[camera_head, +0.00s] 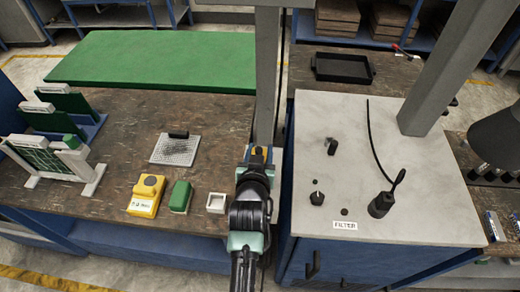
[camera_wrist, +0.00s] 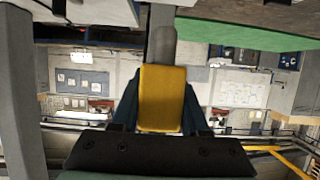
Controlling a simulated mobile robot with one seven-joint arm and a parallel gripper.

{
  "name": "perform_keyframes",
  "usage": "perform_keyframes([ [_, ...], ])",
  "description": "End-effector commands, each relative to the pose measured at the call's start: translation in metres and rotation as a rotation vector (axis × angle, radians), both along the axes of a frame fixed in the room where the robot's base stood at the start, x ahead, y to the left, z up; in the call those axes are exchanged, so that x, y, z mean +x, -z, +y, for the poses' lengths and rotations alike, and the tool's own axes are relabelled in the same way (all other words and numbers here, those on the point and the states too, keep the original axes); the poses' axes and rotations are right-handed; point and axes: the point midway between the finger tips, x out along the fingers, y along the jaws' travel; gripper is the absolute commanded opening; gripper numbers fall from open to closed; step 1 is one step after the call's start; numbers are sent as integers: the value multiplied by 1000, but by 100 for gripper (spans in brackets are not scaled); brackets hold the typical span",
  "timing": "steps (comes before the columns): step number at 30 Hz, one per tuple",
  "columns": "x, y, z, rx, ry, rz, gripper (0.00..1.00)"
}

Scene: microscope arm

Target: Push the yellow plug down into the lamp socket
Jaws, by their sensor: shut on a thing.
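My gripper (camera_head: 257,158) is shut on the yellow plug (camera_wrist: 162,100). In the wrist view the plug sits between the dark fingers, and a grey rounded end stands out beyond it. In the head view only a little of the plug's yellow shows at the end of my arm, by the gap between the brown bench and the grey-topped cabinet. The plug is held in the air. I cannot tell for sure which thing is the lamp socket. The cabinet top has a small dark hole (camera_head: 344,211) and a black fitting with a looped cable (camera_head: 380,205).
The cabinet top (camera_head: 430,190) also carries a small black knob (camera_head: 317,198) and a black piece (camera_head: 331,146). A grey post (camera_head: 268,75) stands just behind my gripper. The bench holds a yellow meter (camera_head: 146,196), a green block (camera_head: 180,196) and a white square holder (camera_head: 217,203).

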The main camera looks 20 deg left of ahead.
Motion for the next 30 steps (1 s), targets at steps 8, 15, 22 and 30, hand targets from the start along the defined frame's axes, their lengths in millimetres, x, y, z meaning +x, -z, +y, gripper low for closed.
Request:
perform_keyframes([
  [8,0,31,0,0,1,0,0],
  [15,0,45,0,0,0,-1,0],
  [22,0,45,0,0,0,-1,0],
  [30,0,45,0,0,0,-1,0],
])
